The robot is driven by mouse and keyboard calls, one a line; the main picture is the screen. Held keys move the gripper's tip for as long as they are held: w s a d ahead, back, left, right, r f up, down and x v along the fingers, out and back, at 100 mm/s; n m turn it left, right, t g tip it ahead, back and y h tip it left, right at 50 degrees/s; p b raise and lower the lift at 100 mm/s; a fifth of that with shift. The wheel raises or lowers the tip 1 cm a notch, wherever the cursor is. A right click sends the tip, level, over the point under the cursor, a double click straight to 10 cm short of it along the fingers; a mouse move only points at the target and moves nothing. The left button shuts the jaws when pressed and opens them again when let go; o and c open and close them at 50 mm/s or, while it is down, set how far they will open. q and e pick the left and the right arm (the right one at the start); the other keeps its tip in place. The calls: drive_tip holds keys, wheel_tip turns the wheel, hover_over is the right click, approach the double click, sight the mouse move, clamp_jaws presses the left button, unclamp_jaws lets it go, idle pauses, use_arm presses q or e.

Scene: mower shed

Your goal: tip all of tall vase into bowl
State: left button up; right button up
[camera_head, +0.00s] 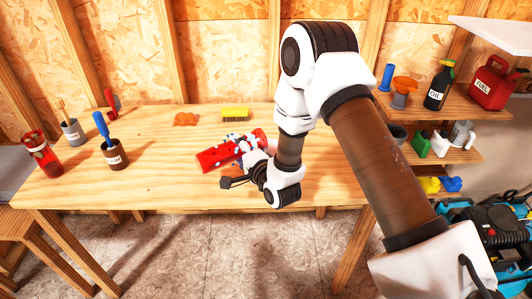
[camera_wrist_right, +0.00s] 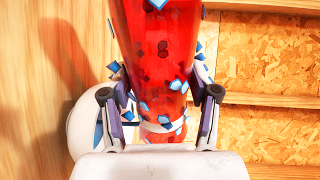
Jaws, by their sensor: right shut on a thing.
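A red see-through tall vase (camera_head: 218,157) lies tipped well over on its side above the table, its red end toward the left. My right gripper (camera_head: 250,168) is shut on it. In the right wrist view the vase (camera_wrist_right: 160,45) runs between the fingers of my gripper (camera_wrist_right: 160,105), with a pale band low on it. Small blue and white chips (camera_wrist_right: 176,85) show on or in the vase, and some lie outside its outline. A white rounded thing (camera_wrist_right: 84,128) shows behind the gripper; I cannot tell whether it is the bowl. My left gripper is out of view.
On the wooden table (camera_head: 150,180) stand another red vessel (camera_head: 40,153), a brown pot (camera_head: 115,156) and a grey cup (camera_head: 73,132). A yellow brush (camera_head: 235,114) and an orange piece (camera_head: 186,119) lie at the back. Shelves with a red fuel can (camera_head: 492,84) are at right.

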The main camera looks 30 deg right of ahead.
drive_tip(key=shift+d+r, duration=0.1)
drive_tip(key=shift+r, duration=0.15)
idle(0.3)
